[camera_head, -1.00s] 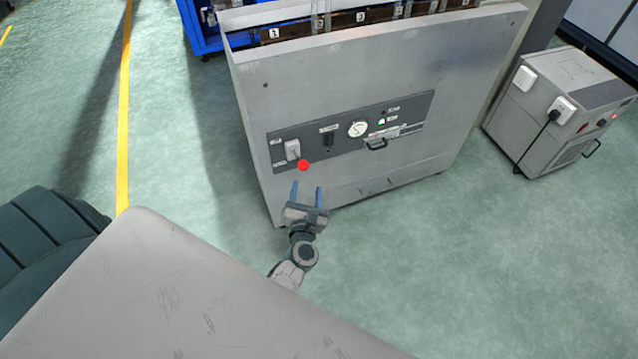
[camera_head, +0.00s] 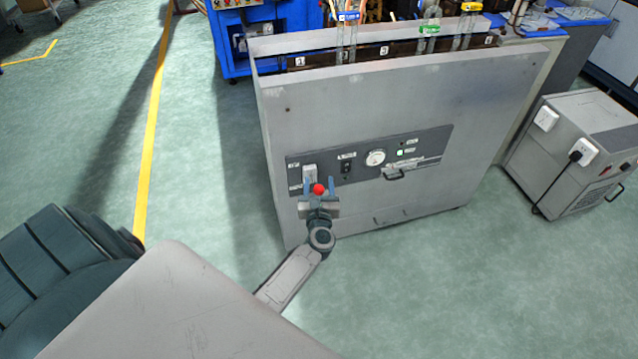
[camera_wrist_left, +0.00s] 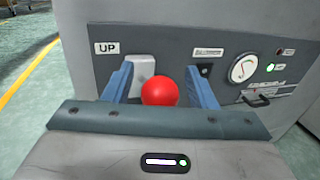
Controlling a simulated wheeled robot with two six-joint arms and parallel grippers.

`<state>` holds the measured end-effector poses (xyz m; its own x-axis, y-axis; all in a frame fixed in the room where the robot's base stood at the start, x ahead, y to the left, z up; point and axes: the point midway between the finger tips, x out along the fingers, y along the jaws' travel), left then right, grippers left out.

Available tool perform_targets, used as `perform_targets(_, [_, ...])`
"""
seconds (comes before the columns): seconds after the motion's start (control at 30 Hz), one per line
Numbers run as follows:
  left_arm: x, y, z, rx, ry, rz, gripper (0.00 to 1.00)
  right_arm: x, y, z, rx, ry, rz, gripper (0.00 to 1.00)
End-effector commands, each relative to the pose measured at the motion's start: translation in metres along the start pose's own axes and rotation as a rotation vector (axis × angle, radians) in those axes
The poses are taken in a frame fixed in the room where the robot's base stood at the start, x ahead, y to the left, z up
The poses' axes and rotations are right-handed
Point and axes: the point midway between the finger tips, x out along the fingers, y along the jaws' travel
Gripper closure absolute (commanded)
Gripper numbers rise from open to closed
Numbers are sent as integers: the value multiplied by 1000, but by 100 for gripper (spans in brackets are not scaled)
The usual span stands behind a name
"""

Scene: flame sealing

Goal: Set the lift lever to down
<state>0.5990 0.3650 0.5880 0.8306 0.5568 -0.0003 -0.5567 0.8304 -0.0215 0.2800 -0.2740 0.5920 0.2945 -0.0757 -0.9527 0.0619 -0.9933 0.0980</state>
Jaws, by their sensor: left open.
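The lift lever has a red ball knob (camera_head: 319,188) and a pale base plate (camera_head: 309,172) on the dark control panel at the cabinet's lower left. In the left wrist view the red knob (camera_wrist_left: 160,87) shows large, with an "UP" label (camera_wrist_left: 106,48) to the upper left of its base. My left gripper (camera_head: 318,186) is open, its blue fingers on either side of the knob. In the wrist view the fingers (camera_wrist_left: 160,86) appear apart from the knob. The lever's rod is hidden behind the knob. My right gripper is not in view.
The grey cabinet (camera_head: 400,110) carries a round gauge (camera_head: 375,157), a switch (camera_head: 346,168) and a drawer-like handle (camera_head: 394,175). Glass tubes stand in numbered slots on top. A grey box unit (camera_head: 575,150) stands at right. Green floor between is clear.

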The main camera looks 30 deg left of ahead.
Motion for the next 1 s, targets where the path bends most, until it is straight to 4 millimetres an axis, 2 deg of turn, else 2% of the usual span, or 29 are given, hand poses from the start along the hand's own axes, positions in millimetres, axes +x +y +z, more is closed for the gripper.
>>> perform_targets(0.33, [4,0,0,0,1,0,48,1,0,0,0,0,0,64])
perform_targets(0.6, [4,0,0,0,0,0,100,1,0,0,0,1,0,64])
perform_targets(0.93, [4,0,-2,2,-4,0,100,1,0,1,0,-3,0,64])
perform_targets(1.0, [4,0,-3,3,-8,0,100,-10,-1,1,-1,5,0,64])
